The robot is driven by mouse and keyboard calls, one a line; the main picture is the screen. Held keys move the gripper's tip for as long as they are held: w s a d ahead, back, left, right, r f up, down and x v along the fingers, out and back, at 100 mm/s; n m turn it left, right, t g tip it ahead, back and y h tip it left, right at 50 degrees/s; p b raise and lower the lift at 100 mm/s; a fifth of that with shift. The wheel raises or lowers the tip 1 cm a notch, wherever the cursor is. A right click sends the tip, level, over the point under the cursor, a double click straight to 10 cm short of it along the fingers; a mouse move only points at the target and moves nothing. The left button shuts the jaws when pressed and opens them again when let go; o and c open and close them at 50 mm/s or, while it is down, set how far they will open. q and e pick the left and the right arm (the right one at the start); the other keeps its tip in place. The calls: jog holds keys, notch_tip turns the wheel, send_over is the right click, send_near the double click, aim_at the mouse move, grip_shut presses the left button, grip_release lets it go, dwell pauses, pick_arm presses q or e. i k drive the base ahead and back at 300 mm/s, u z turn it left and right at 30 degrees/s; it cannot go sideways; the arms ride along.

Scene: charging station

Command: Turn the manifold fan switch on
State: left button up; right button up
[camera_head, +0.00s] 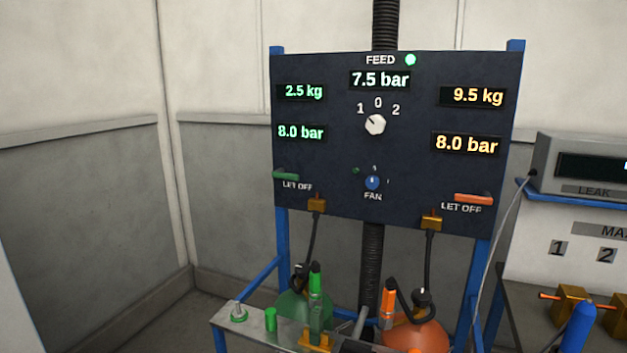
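The fan switch (372,183) is a small round blue knob low in the middle of the dark panel (320,155), just above the word FAN. Small marks sit above it and to its right, too small to read surely. A small dark green lamp (355,170) is at its upper left. Which mark the knob points at is too small to tell. Nothing touches the knob. Neither of my grippers shows in this view.
Above the switch is a white selector knob (375,125) marked 1, 0, 2. Green (286,176) and orange (473,198) LET OFF levers flank it. Below stand green (303,308) and orange (415,338) cylinders with hoses. A leak meter (585,165) is at right.

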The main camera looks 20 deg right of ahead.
aim_at(372, 182)
jog(key=z, duration=0.05)
jog(key=i, duration=1)
jog(key=z, duration=0.4)
